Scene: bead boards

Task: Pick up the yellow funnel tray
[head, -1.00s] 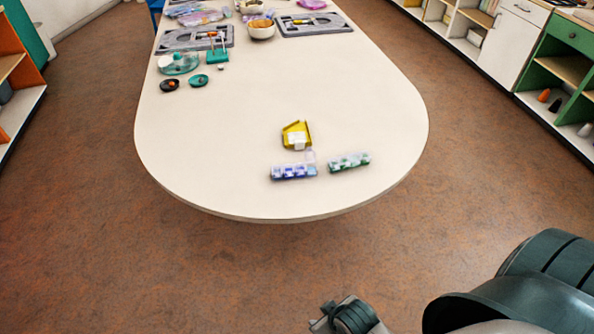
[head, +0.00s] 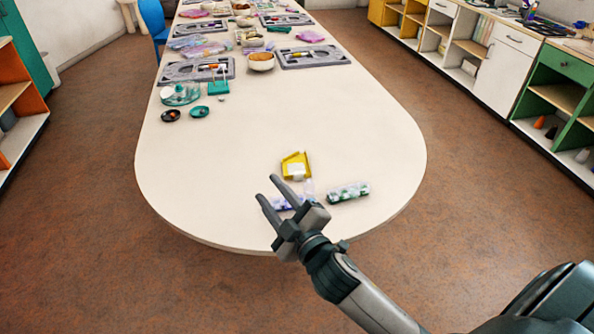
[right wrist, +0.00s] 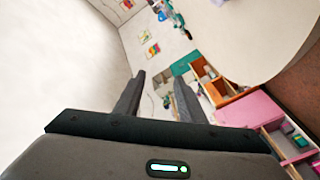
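The yellow funnel tray (head: 295,166) lies on the near end of the white table (head: 230,150), with a pale label or patch on it. My right gripper (head: 268,190) is in front of and a little left of the tray in the head view, apart from it. Its two fingers are spread with nothing between them. In the right wrist view the open fingers (right wrist: 155,95) point toward the far room, and the tray does not show. My left gripper is in no view.
A bead box with a green row (head: 348,192) lies right of the gripper. A purple bead box (head: 283,203) is partly hidden behind the gripper. The table's middle is clear.

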